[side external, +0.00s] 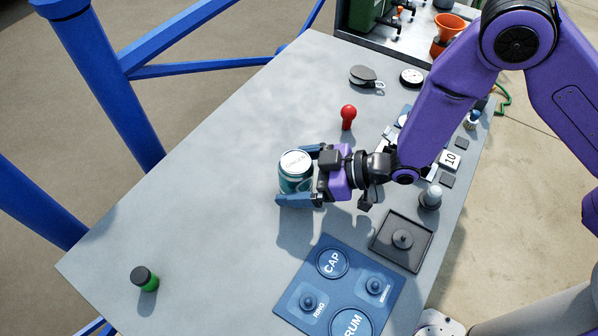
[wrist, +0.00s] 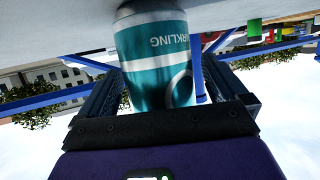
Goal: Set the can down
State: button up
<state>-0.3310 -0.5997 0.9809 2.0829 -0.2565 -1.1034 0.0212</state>
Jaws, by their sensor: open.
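The can (side external: 294,174) is teal with a white band and a pale top marked with letters. It stands upright on the grey table (side external: 215,165), near the middle. My gripper (side external: 298,174) lies level, low over the table, with one finger on each side of the can. In the wrist view the can (wrist: 158,60) sits between the two fingers, upside down in the picture, with a gap beside it. The gripper is open around the can. The can's base is partly hidden by the near finger in the side view.
A red knobbed piece (side external: 348,116) stands behind my gripper. A blue board (side external: 345,285) with round pieces and a dark square tray (side external: 402,241) lie towards the front right. The table's left part is mostly clear.

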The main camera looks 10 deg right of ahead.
jog(key=shift+r, duration=0.15)
jog(key=shift+d+r, duration=0.1)
jog(key=shift+d, duration=0.1)
jog(key=v, duration=1.1)
jog(key=shift+s+d+r, duration=0.15)
jog(key=shift+s+d, duration=0.05)
jog(key=s+d+r+g+h, duration=0.1)
jog(key=s+d+r+h, duration=0.2)
jog(key=d, duration=0.7)
jog(key=s+d+r+g+h, duration=0.2)
jog(key=s+d+r+h, duration=0.2)
jog(key=s+d, duration=0.4)
jog(key=s+d+r+m+g+h, duration=0.1)
jog(key=s+d+r+h, duration=0.2)
jog(key=d, duration=0.9)
jog(key=s+h, duration=0.2)
jog(key=s, duration=0.1)
jog(key=shift+s+r+g, duration=0.15)
jog(key=shift+r+g, duration=0.05)
jog(key=shift+g, duration=0.2)
